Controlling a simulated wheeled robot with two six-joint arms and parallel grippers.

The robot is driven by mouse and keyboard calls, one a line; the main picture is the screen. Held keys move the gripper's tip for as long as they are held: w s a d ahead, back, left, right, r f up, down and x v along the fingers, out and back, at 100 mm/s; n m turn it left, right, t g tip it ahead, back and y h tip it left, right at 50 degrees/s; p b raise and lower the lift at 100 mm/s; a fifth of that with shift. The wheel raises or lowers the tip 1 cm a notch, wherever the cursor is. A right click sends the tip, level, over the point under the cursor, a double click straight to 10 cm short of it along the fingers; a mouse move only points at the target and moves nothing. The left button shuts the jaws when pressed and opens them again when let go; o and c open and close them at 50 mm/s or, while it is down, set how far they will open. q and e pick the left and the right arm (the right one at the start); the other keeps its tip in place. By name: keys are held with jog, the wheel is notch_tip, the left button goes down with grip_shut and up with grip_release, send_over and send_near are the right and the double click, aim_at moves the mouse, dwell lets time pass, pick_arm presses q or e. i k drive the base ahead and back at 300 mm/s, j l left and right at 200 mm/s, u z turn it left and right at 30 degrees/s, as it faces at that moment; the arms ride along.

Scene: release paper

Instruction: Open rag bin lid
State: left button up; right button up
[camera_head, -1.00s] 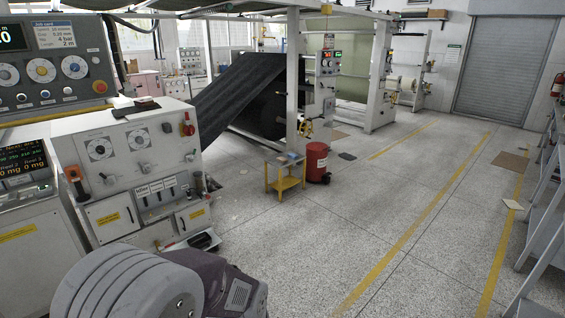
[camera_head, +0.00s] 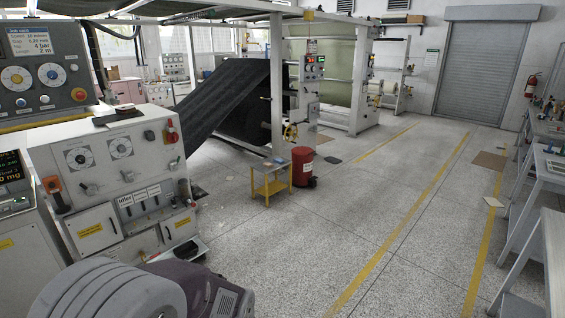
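The rag bin appears to be the red cylindrical bin (camera_head: 303,169) with a white label, standing on the floor near the middle of the head view. Its lid (camera_head: 303,152) looks closed, and a dark part shows at its base on the right. The bin is some distance ahead of me. Neither of my grippers is in view; only a grey rounded part of my own body shows at the lower left.
A small yellow-legged stand (camera_head: 270,180) is close to the left of the bin. Control cabinets (camera_head: 115,180) line the left side. Grey work tables (camera_head: 550,165) line the right. The speckled floor (camera_head: 350,225) between them is largely clear, with yellow lines.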

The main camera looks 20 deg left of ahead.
aim_at(302, 150)
jog(key=i+j+u, duration=0.1)
jog(key=i+j, duration=0.15)
jog(key=i, duration=1.2)
jog(key=i+j+u, duration=0.1)
jog(key=i, duration=1.4)
jog(key=i+u, duration=0.1)
jog(key=i, duration=1.35)
jog(key=i+l+u, duration=0.1)
jog(key=i, duration=1.35)
jog(key=i+l+u, duration=0.1)
jog(key=i+u, duration=0.2)
jog(key=i, duration=0.15)
jog(key=i+l+u, duration=0.3)
jog(key=i, duration=0.15)
jog(key=i+l+u, duration=0.15)
jog(key=i+u, duration=0.2)
jog(key=i+l, duration=0.05)
